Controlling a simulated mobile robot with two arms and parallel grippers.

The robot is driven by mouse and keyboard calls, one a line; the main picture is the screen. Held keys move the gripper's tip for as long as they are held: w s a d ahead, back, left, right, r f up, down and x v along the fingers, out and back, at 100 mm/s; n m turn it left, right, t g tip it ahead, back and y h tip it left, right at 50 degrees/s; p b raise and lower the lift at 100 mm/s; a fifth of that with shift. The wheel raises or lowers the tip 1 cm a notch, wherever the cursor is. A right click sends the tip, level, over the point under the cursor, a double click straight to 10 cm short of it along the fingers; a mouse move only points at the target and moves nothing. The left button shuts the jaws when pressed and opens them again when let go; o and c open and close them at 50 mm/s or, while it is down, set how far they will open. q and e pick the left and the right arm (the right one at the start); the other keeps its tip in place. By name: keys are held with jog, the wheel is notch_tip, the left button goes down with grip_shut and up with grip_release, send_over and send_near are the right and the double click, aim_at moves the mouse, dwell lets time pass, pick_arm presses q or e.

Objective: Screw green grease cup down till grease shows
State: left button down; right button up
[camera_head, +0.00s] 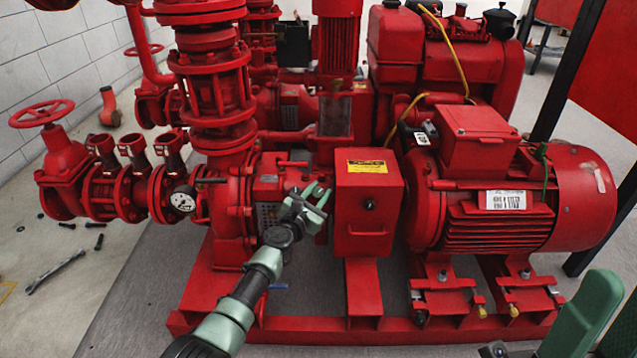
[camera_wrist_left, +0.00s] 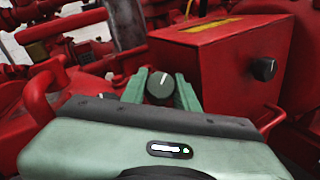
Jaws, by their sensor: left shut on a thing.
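The grease cup (camera_wrist_left: 160,86) shows in the left wrist view as a dark green round cap with a white mark on its face. It sits between the two green fingers of my left gripper (camera_wrist_left: 160,92), which is shut on it. In the head view my left gripper (camera_head: 318,192) reaches in from the lower left to the pump's bearing part, just left of a red box. The cup is too small to make out there. I cannot see any grease.
The red box (camera_head: 368,215), with a yellow label and black knob, stands close to the gripper's right. A red motor (camera_head: 510,200) is further right. A pressure gauge (camera_head: 183,199) is to the left. A wrench (camera_head: 55,271) lies on the floor.

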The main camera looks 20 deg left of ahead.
pick_arm(q)
jog(key=shift+r+m+g+h, duration=0.1)
jog(key=shift+m+g+h, duration=0.2)
jog(key=shift+m+h, duration=0.15)
jog(key=shift+m+g+h+p, duration=0.3)
jog(key=shift+m+h+p, duration=0.25)
jog(key=shift+m, duration=0.3)
jog(key=shift+d, duration=0.1)
jog(key=c, duration=1.3)
grip_release()
jog(key=shift+c, duration=0.2)
